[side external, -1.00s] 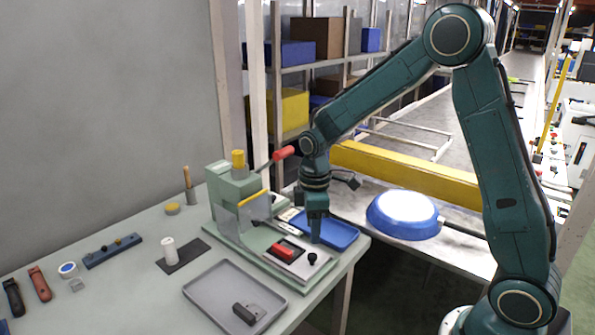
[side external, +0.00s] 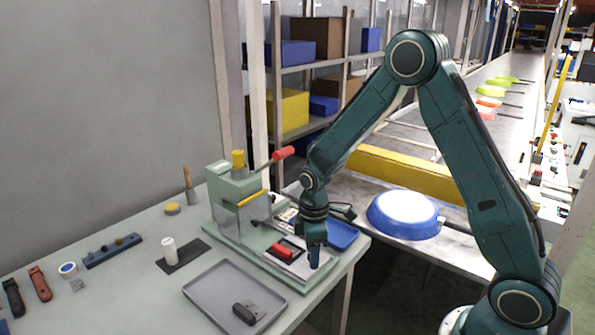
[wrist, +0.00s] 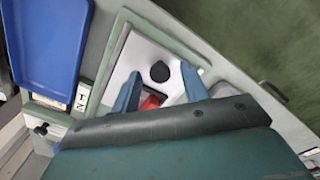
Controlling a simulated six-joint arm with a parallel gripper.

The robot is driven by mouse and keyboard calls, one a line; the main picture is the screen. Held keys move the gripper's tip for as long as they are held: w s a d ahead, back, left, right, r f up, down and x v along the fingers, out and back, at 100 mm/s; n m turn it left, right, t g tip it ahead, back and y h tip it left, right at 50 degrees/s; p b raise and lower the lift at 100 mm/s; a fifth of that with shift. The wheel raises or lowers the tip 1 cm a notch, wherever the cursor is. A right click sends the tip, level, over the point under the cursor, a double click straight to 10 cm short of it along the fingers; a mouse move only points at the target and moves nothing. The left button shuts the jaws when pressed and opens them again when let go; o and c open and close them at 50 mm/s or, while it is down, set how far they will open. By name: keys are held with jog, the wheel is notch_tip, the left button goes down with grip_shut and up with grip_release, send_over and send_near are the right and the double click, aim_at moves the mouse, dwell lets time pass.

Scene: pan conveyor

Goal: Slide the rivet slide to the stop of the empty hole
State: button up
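The rivet slide appears to be the pale plate with a black knob (wrist: 159,71) and a red block (side external: 284,251), set in the green fixture (side external: 240,231) on the bench. The pale plate (wrist: 141,48) and part of the red block (wrist: 151,103) show in the wrist view. My gripper (side external: 314,265) is low over the plate's right end and hides the knob from the side. In the wrist view my gripper (wrist: 160,70) is open, its blue fingers on either side of the knob with gaps visible. I cannot make out the rivet holes or the stop.
A blue tray (side external: 343,235) lies behind my gripper. The fixture's red-handled lever (side external: 283,153) rises beside my forearm. A grey tray (side external: 212,286) lies in front. A blue pan (side external: 402,208) rests on the conveyor side; several coloured pans stand farther back.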

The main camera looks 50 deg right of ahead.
grip_shut()
jog(key=shift+w, duration=4.55)
jog(key=shift+o, duration=0.5)
grip_release()
jog(key=shift+r, duration=0.15)
notch_tip(320, 180, up, 7)
jog(key=shift+r, duration=0.1)
jog(key=shift+c, duration=0.2)
